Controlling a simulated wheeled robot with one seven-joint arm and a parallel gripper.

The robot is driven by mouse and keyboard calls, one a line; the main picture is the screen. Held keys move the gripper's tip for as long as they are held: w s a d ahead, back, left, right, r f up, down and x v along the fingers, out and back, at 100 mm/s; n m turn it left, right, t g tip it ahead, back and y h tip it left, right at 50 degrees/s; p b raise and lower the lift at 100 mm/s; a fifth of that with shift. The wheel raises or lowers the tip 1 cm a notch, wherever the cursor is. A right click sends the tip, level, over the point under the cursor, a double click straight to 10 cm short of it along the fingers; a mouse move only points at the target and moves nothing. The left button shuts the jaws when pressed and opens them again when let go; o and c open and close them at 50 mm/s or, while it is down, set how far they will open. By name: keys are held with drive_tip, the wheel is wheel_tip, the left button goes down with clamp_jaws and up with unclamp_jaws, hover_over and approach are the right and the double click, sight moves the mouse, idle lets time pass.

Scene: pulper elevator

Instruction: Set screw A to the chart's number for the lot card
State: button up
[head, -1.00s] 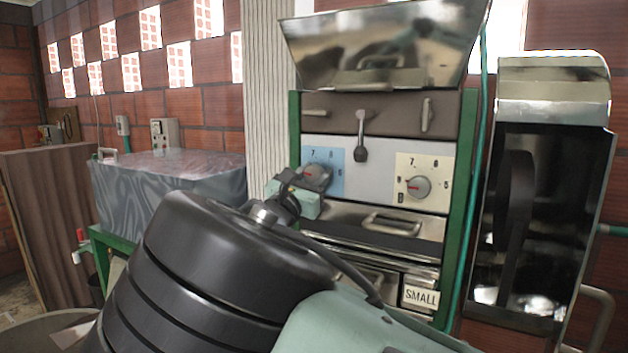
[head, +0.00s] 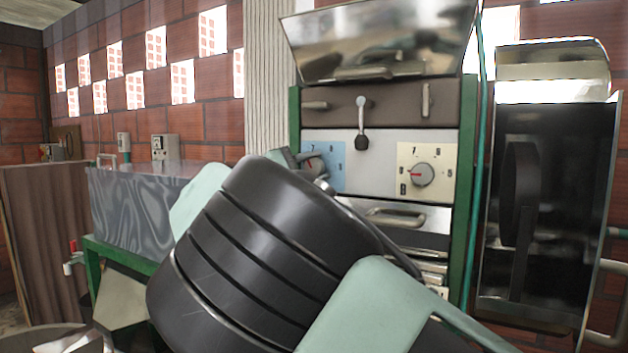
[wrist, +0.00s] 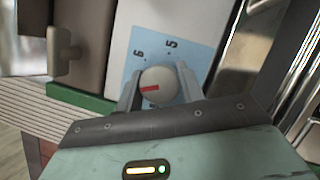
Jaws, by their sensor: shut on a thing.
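A blue dial plate (head: 335,178) is on the left of the machine's front panel, with a 7 and other numbers. Its knob (wrist: 160,88) has a red mark and sits between the fingers of my gripper (wrist: 158,82), which is shut on it. In the wrist view the plate shows a 6 and a 5 above the knob, and the red mark points left. In the head view my arm hides most of my gripper and the plate's lower part. I see no letter naming this dial. No chart or lot card is readable.
A second dial (head: 421,174) on a cream plate is at the right, its red pointer toward the left. A small lever (head: 361,125) hangs between the plates. A handled drawer (head: 395,217) lies below. A dark open metal housing (head: 545,190) stands on the right.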

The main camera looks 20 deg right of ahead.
drive_tip(key=m+b, duration=0.1)
drive_tip(key=m, duration=0.2)
drive_tip(key=m+g+y+b, duration=0.1)
drive_tip(key=m+b, duration=0.1)
drive_tip(key=shift+f+m+y+b, duration=0.2)
drive_tip(key=shift+m+y+b, duration=0.1)
drive_tip(key=shift+m, duration=0.1)
drive_tip(key=m+y+b, duration=0.1)
drive_tip(key=m, duration=0.1)
drive_tip(key=m+y+b, duration=0.1)
drive_tip(key=m+b, duration=0.1)
drive_tip(key=shift+r+m+g, duration=0.1)
drive_tip(key=shift+m+g, duration=0.2)
drive_tip(key=shift+g, duration=0.1)
drive_tip(key=o, duration=1)
drive_tip(key=shift+s+a+r, duration=0.1)
drive_tip(key=shift+p+v, duration=0.65)
drive_tip(key=shift+v, duration=7.95)
